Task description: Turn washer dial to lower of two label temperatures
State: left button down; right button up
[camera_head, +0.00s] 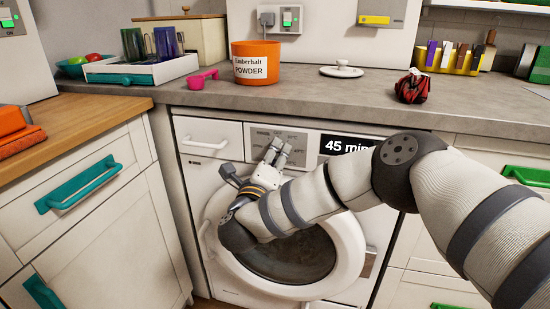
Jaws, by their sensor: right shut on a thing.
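The washer (225,262) stands under the grey counter, with a round door below its control panel. A grey dial panel (298,134) sits at the middle of its top strip, with small markings too small to read. My right gripper (277,148) reaches up in front of this panel, shut on the washer dial. The gripper's fingers hide the dial, so its pointer and setting cannot be seen. A black display (342,145) right of the panel reads "45 min", partly covered by my right arm. No label with two temperatures is legible. My left gripper is out of view.
On the counter (310,98) stand an orange powder tub (256,62), a pink scoop (203,78), a white tray (150,70) with glasses, a small white dish (341,70) and a red-black bundle (412,87). My right arm crosses before the washer door (352,262).

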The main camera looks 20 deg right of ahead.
jog(key=shift+m, duration=0.6)
jog(key=o, duration=1.1)
jog(key=shift+o, duration=0.2)
jog(key=shift+a, duration=0.1)
jog(key=r+v, duration=0.1)
jog(key=v, duration=1.1)
jog(key=shift+f, duration=0.5)
